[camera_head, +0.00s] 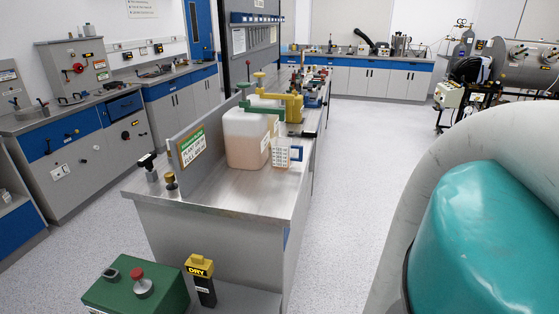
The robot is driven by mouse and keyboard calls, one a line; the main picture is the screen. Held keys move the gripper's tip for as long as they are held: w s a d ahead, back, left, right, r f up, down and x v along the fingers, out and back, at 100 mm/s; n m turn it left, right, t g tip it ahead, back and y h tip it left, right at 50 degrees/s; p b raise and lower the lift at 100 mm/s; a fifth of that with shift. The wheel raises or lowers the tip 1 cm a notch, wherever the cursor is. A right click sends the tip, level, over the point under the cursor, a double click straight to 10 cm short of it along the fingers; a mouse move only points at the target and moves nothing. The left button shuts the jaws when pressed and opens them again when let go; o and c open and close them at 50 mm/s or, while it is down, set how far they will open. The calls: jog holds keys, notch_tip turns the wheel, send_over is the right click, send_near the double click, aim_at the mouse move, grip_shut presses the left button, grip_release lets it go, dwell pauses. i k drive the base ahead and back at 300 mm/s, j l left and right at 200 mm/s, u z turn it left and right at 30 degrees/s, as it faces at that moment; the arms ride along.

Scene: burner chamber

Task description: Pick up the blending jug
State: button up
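A clear jug with white markings and a blue handle (281,151), which looks like the blending jug, stands upright on the grey metal bench (237,194). It is close to the bench's right edge, with its handle on the right side. A large translucent container (246,140) with pinkish liquid is just left of and behind it. My gripper is not in view; only a white and teal part of my arm fills the lower right.
A slanted sign panel (192,147) and small valves stand left of the container. A yellow fitting (293,108) is behind the jug. A green box (135,291) and a black-and-yellow "DRY" post (202,280) are in front. Open floor (350,190) lies right of the bench.

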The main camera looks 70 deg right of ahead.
aim_at(281, 148)
jog(key=z, duration=1.7)
jog(key=l+u, duration=0.15)
jog(key=u, duration=0.3)
jog(key=k+l+u, duration=0.1)
jog(key=u, duration=0.35)
jog(key=k+u, duration=0.15)
jog(key=u, duration=0.3)
jog(key=l, duration=0.4)
